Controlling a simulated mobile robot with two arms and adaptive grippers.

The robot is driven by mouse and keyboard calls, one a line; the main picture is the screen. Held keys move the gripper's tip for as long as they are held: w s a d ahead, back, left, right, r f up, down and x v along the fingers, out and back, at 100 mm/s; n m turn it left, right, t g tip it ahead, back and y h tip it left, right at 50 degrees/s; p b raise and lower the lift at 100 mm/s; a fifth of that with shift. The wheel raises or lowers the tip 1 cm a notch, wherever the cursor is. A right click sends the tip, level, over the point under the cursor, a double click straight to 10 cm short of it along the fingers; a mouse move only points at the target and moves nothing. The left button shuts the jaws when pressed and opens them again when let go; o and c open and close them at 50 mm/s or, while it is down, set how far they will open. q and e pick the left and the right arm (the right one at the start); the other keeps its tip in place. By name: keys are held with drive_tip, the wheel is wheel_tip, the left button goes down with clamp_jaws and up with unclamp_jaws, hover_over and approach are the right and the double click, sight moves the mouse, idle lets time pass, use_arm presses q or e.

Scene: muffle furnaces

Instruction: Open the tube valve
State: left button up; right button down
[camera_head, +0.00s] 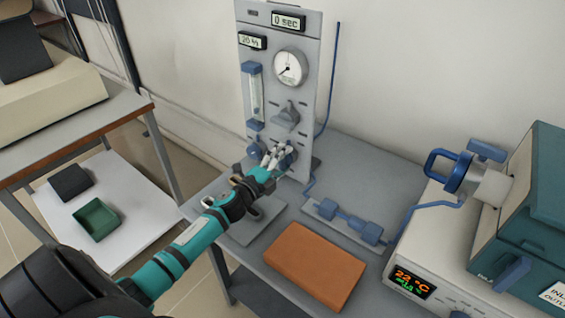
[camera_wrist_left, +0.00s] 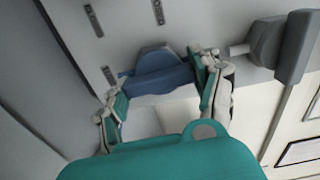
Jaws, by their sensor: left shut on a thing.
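My left gripper (camera_head: 276,157) reaches from the left to the lower part of the upright grey gauge panel (camera_head: 305,82). Its fingers are shut on a blue knob (camera_wrist_left: 160,75), one finger on each side of it in the left wrist view. In the head view the fingers hide most of that knob. A second blue knob (camera_head: 254,149) is just to the left, beside the gripper. Blue fittings (camera_head: 345,219) sit on the thin blue tube that runs from the panel toward the furnace. My right gripper is not in view.
A grey lever knob (camera_head: 286,116) is above my gripper; it also shows in the wrist view (camera_wrist_left: 283,45). An orange-brown block (camera_head: 314,264) lies on the grey table. The teal furnace (camera_head: 525,215) stands at the right. The table behind the tube is clear.

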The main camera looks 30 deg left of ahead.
use_arm(q)
drive_tip(key=shift+f+m, duration=0.1)
drive_tip(key=shift+m, duration=0.3)
drive_tip(key=o, duration=1.1)
drive_tip(key=shift+o, duration=0.4)
drive_tip(key=shift+s, duration=0.1)
drive_tip(key=s, duration=1.1)
drive_tip(key=shift+s+a, duration=0.4)
drive_tip(key=shift+a, duration=0.05)
drive_tip(key=shift+s, duration=0.1)
